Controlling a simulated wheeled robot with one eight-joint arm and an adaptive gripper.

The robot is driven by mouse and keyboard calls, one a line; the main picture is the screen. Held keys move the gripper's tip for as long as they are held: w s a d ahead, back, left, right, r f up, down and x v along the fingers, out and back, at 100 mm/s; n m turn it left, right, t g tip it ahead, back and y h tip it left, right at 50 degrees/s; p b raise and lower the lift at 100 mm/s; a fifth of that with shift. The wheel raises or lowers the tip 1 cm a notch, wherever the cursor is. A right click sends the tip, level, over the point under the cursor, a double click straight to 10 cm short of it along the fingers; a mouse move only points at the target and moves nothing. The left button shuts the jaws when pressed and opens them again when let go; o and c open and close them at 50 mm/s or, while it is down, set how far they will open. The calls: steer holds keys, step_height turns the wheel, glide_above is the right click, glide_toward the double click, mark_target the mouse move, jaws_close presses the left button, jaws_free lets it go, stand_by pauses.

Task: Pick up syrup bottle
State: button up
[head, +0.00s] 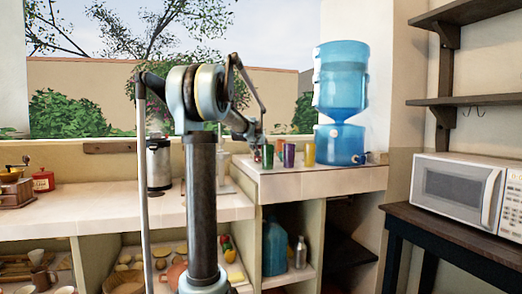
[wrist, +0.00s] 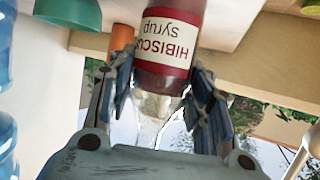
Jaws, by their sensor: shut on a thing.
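The syrup bottle (wrist: 165,50) shows in the wrist view with a red and white label reading "Hibiscus Syrup", upside down in the picture. It has a clear, narrower part towards my gripper. My gripper (wrist: 163,95) is shut on it, with a finger on each side. In the head view my gripper (head: 256,142) is small, at the end of my arm above the raised counter near the cups. I cannot make out the bottle clearly there.
Several coloured cups, including a purple one (head: 289,155), stand on the raised counter (head: 330,179) beside a blue water dispenser (head: 341,90). A steel flask (head: 159,163) stands on the lower counter. A microwave (head: 460,190) is at right. In the wrist view, a green cup (wrist: 70,12) is close by.

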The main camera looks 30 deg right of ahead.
steer(key=shift+r, duration=8.65)
